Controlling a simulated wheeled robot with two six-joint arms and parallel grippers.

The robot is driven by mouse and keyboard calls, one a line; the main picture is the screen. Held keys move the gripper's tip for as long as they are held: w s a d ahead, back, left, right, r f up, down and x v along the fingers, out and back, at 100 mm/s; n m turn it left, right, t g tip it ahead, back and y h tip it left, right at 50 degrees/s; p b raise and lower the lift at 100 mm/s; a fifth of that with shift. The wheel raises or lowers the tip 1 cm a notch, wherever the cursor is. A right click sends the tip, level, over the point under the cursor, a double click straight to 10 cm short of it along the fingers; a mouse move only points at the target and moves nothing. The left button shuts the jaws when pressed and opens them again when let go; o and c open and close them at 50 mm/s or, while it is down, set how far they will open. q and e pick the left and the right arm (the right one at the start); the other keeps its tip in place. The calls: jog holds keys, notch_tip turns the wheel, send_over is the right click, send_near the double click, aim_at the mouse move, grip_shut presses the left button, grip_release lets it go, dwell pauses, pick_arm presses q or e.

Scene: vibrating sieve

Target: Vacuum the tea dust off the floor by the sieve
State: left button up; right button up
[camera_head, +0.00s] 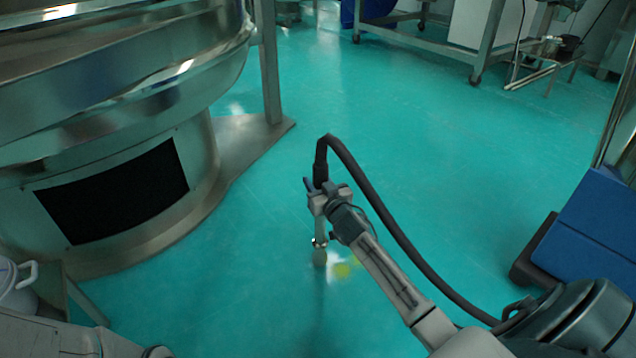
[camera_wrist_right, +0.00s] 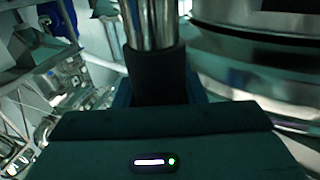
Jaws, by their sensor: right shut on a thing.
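The vibrating sieve (camera_head: 110,85) is a large steel drum at the left of the head view, with a dark panel on its base; its steel side also shows in the wrist view (camera_wrist_right: 262,60). My right gripper (camera_head: 322,197) is shut on the vacuum wand, whose steel tube (camera_head: 319,240) points down to the floor. The wand's tube and dark sleeve (camera_wrist_right: 155,72) rise in the wrist view. A black hose (camera_head: 385,212) bends from the wand's top to the lower right. A small yellowish patch (camera_head: 343,270) lies on the floor beside the tube's lower end; whether it is dust is unclear. My left gripper is not in view.
The green floor (camera_head: 430,130) is open in the middle. A steel leg (camera_head: 270,65) stands on a foot plate behind the sieve. A blue box (camera_head: 593,225) is at the right edge. A wheeled steel frame (camera_head: 480,45) is at the back. A whitish container (camera_head: 14,285) stands lower left.

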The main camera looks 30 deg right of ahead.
dwell(0.5)
jog(key=s+d+b, duration=0.4)
jog(key=s, duration=0.2)
jog(key=shift+d, duration=0.3)
dwell(0.9)
jog(key=d+b, duration=0.4)
jog(key=d, duration=0.4)
dwell(0.5)
dwell(0.7)
